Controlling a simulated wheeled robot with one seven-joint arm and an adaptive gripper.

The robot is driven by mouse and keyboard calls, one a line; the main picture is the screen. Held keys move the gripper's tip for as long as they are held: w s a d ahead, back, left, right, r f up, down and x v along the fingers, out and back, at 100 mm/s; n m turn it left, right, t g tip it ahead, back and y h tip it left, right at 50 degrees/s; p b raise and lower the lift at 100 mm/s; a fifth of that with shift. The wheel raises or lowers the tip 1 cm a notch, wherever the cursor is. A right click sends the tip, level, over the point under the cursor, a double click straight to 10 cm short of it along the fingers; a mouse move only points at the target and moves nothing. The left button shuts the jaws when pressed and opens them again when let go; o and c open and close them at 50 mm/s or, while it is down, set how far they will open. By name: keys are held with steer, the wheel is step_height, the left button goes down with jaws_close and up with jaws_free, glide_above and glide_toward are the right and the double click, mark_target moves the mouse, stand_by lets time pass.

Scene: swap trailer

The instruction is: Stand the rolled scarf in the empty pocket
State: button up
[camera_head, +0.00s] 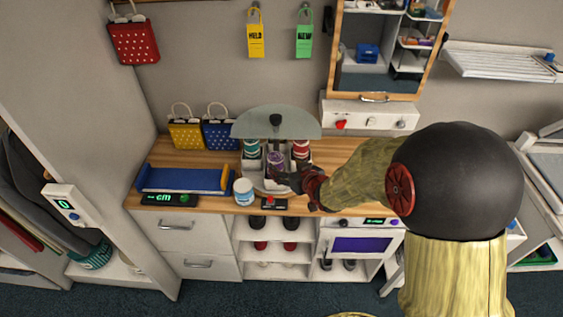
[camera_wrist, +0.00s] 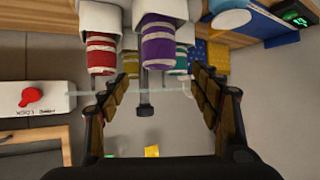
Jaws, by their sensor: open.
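A purple rolled scarf (camera_head: 276,160) stands upright in a white pocket of a round stand on the wooden counter. A teal rolled scarf (camera_head: 251,148) is in the stand to its left and a red one (camera_head: 301,150) to its right. In the wrist view, which is upside down, the purple scarf (camera_wrist: 158,45) shows between the fingertips, with the red scarf (camera_wrist: 101,52) and the teal scarf (camera_wrist: 181,62) to the sides. My gripper (camera_wrist: 163,72) is open at the purple scarf; I cannot tell whether it touches. No empty pocket can be made out clearly; my gripper hides part of the stand.
A pale translucent panel (camera_head: 275,122) and a dark post rise behind the scarves. A white jar (camera_head: 244,190) and a small device with a red button (camera_head: 270,203) stand in front. A blue tray (camera_head: 183,178) lies left. Yellow (camera_head: 186,134) and blue bags stand behind.

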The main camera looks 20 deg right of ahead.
steer(key=s+d+r+m+g+h, duration=0.2)
steer(key=s+d+r+h, duration=0.1)
steer(key=s+r, duration=0.85)
steer(key=s+a+r+g, duration=0.2)
steer(key=s, duration=0.8)
steer(key=s+a+r+g+y, duration=0.1)
steer(key=s+a+r+g, duration=0.1)
steer(key=s, duration=0.8)
steer(key=shift+a+r, duration=0.25)
steer(key=shift+r, duration=0.55)
steer(key=shift+s, duration=0.1)
step_height(320, 180, down, 2)
steer(key=shift+f+b, duration=0.1)
steer(key=shift+b, duration=1)
